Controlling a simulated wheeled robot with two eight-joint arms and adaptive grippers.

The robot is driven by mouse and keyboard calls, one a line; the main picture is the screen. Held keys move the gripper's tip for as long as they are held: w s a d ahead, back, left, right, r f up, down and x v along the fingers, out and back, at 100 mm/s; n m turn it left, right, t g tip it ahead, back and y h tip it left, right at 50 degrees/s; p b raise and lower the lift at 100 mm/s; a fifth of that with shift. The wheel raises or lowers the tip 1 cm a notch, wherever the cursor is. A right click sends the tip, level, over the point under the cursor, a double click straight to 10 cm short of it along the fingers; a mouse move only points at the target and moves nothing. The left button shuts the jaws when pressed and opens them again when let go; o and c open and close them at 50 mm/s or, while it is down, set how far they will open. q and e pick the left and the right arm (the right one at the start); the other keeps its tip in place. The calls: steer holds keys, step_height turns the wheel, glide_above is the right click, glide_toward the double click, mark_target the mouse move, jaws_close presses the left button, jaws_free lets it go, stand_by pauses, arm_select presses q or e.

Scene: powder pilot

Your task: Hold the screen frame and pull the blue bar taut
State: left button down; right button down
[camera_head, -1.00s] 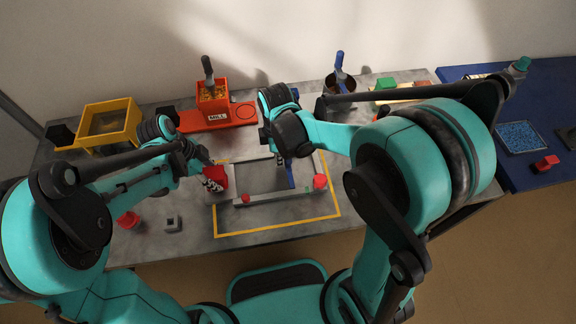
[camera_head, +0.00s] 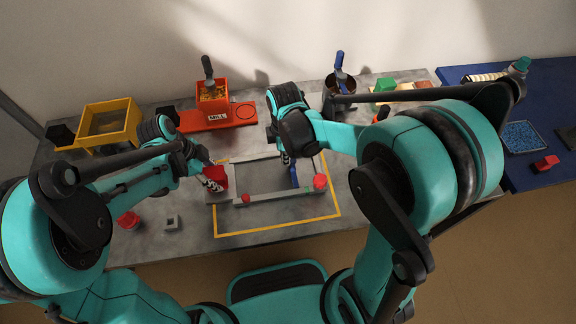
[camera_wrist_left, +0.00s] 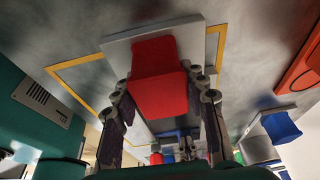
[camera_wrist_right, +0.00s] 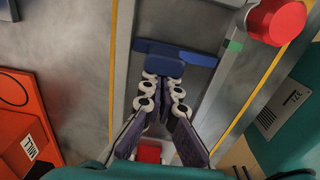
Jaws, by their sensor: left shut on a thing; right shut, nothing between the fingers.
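The grey screen frame (camera_head: 270,197) lies on the bench inside a yellow outline. My left gripper (camera_head: 213,181) is shut on the red block (camera_head: 216,174) at the frame's left side; the block (camera_wrist_left: 159,80) fills the middle of the left wrist view. The blue bar (camera_head: 294,176) lies across the right part of the frame, partly hidden by my right arm in the head view. My right gripper (camera_head: 286,159) is shut and empty. In the right wrist view its fingertips (camera_wrist_right: 163,82) are at the blue bar's wide middle (camera_wrist_right: 160,62); contact cannot be told.
A red knob (camera_head: 320,182) sits at the frame's front right corner. An orange mill (camera_head: 213,98), a yellow tray (camera_head: 106,121) and a dark cup (camera_head: 340,83) stand behind. A small grey block (camera_head: 171,222) and a red piece (camera_head: 128,220) lie at front left.

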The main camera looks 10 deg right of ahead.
steer(key=shift+d, duration=0.8)
steer(key=shift+s+d, duration=0.1)
steer(key=shift+d, duration=0.1)
arm_select(q)
steer(key=shift+a, duration=0.1)
arm_select(e)
steer(key=shift+d, duration=0.85)
steer(key=shift+a, duration=0.6)
steer(key=shift+a+r, duration=0.1)
steer(key=shift+r, duration=3.4)
